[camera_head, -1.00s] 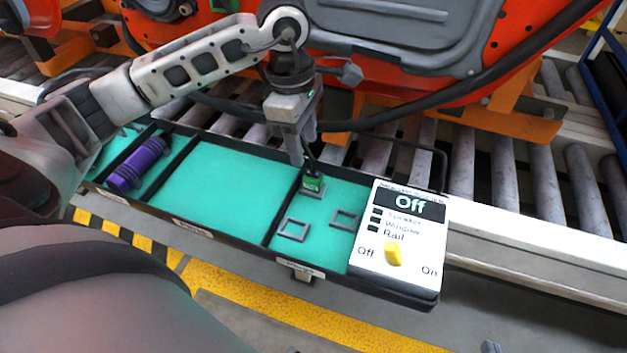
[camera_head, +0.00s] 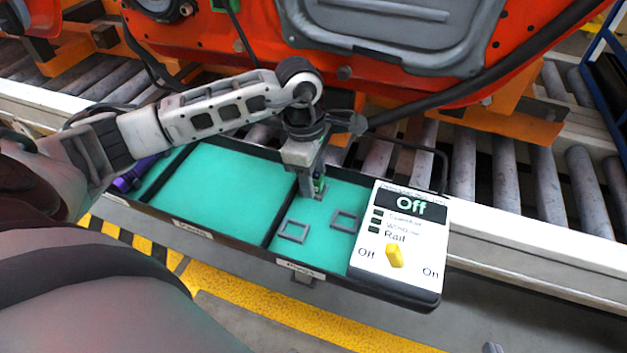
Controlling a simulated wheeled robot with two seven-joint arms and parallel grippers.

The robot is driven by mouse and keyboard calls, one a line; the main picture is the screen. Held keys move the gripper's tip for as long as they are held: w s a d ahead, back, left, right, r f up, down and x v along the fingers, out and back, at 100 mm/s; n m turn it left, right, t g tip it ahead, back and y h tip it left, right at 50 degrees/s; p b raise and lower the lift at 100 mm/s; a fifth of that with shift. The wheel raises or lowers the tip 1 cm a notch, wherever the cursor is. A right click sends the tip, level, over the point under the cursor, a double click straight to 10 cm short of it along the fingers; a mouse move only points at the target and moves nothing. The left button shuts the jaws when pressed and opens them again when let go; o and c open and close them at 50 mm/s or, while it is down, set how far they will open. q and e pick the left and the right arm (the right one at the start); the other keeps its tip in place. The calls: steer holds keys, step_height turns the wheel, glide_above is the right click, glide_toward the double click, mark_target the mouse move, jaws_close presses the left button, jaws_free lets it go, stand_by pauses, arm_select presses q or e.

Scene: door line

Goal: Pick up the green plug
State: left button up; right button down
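The green plug (camera_head: 319,185) stands in the right-hand teal compartment of the tray, at its back left, mostly hidden by my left gripper. My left gripper (camera_head: 314,188) points down at the plug, with its fingers around or right beside it. I cannot tell whether the fingers are closed on it. A small grey tip at the bottom edge (camera_head: 490,347) may be my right gripper; its fingers cannot be made out.
Two empty grey square frames (camera_head: 293,231) lie in front of the plug. A white switch box (camera_head: 398,235) reading "Off", with a yellow knob, stands to the right. A purple object (camera_head: 127,182) lies at the left, partly behind my arm. An orange-red door (camera_head: 390,60) hangs behind.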

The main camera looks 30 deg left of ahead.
arm_select(q)
jaws_close()
steer(key=shift+r, duration=0.1)
steer(key=shift+r, duration=0.55)
steer(key=s+d+r, duration=0.9)
steer(key=d+r, duration=0.1)
steer(key=r, duration=0.1)
steer(key=shift+s+r+p, duration=0.3)
steer(key=shift+r+p, duration=0.05)
steer(key=shift+r, duration=0.05)
steer(key=shift+d, duration=0.1)
